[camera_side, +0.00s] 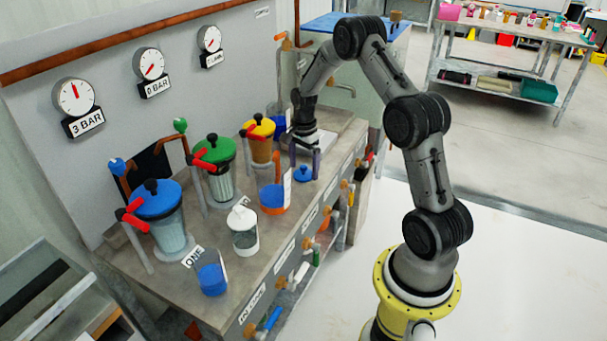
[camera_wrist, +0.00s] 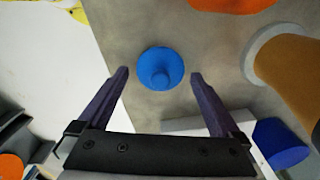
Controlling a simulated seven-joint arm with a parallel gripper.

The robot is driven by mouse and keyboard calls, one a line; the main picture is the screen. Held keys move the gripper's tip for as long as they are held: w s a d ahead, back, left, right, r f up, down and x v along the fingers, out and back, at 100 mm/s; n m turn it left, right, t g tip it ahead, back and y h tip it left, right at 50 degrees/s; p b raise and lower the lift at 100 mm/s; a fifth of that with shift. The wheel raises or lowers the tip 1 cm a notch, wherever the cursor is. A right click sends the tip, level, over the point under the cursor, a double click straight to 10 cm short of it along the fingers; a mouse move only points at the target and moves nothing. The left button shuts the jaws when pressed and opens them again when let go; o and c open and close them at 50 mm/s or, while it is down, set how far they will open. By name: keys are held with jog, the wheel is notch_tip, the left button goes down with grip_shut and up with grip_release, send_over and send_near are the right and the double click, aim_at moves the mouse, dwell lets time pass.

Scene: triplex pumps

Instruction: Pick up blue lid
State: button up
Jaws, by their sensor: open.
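The small blue lid (camera_side: 303,174), a round disc with a knob on top, lies on the grey bench top near its front edge. In the wrist view the blue lid (camera_wrist: 160,66) lies knob up, ahead of and between the fingertips, with space on both sides. My gripper (camera_side: 304,172) points down over the lid with its purple fingers apart. In the wrist view my gripper (camera_wrist: 160,75) is open and empty. I cannot tell the exact height of the fingertips above the lid.
An orange-and-blue container (camera_side: 273,196) stands left of the lid, with a yellow-lidded pump (camera_side: 260,140) behind it. A green-lidded pump (camera_side: 216,168), a large blue-lidded pump (camera_side: 160,215) and a white-lidded jar (camera_side: 243,230) stand farther left. The bench's front edge is close to the lid.

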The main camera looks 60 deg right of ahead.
jog(key=shift+f, duration=0.4)
jog(key=shift+c, duration=0.3)
jog(key=c, duration=1.3)
jog(key=shift+o, duration=0.2)
jog(key=shift+r, duration=0.15)
